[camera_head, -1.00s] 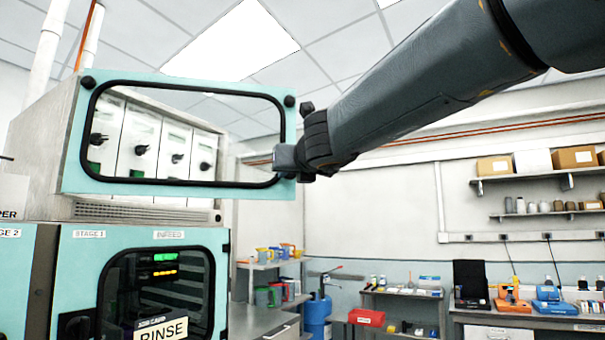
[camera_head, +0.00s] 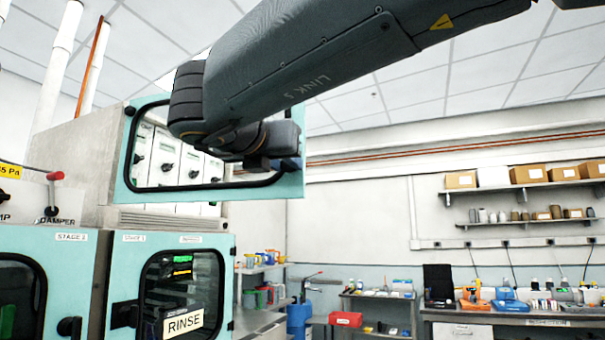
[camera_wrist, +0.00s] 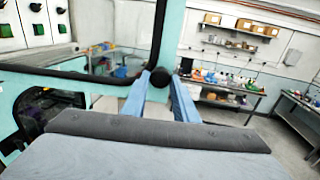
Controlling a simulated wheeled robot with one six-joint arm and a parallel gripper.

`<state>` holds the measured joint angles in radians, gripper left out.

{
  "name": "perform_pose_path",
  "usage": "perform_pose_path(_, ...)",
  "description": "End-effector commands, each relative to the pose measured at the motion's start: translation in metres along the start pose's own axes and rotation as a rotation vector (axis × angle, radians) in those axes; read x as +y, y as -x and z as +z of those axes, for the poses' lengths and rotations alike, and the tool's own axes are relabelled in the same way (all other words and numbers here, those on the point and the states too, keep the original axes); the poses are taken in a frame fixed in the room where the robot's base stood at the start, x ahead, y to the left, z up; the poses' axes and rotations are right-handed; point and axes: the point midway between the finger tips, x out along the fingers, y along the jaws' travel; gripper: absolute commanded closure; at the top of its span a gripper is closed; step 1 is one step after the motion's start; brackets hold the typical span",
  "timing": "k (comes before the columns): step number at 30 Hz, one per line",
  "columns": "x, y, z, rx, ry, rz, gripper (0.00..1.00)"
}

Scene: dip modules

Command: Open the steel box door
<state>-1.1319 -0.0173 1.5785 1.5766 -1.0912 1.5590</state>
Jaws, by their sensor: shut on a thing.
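The steel box (camera_head: 75,165) is at the upper left in the head view. Its door (camera_head: 292,188) has a teal frame, a dark-edged window and black corner knobs. The door reaches right past the box's front and looks swung out from it. My gripper (camera_head: 290,165) is at the door's right edge, low on the frame. In the wrist view, my gripper's blue fingers (camera_wrist: 164,85) are shut at the edge of the door frame (camera_wrist: 170,30), with a black knob (camera_wrist: 187,66) by the fingertips. The exact contact is hard to see. My arm hides the door's upper right.
Teal cabinets with a RINSE sign (camera_head: 183,323) stand below the box. A red-handled damper (camera_head: 55,176) is at the left. Shelves (camera_head: 515,190) and a workbench (camera_head: 510,312) line the back wall. The space right of the door looks clear.

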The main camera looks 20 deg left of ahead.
Motion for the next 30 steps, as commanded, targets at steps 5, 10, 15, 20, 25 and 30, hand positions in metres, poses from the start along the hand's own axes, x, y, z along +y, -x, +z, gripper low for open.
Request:
perform_pose_path(5,0.006,0.029,0.000,-0.002,-0.001,-0.060,1.00)
perform_pose_path(10,0.008,0.044,0.001,-0.002,-0.002,-0.098,1.00)
perform_pose_path(15,0.009,0.051,0.001,-0.002,-0.002,-0.114,1.00)
perform_pose_path(20,0.009,0.051,0.001,-0.002,-0.001,-0.117,1.00)
perform_pose_path(25,0.009,0.051,0.001,-0.003,-0.001,-0.117,1.00)
perform_pose_path(30,0.009,0.051,0.001,-0.002,-0.001,-0.117,0.55)
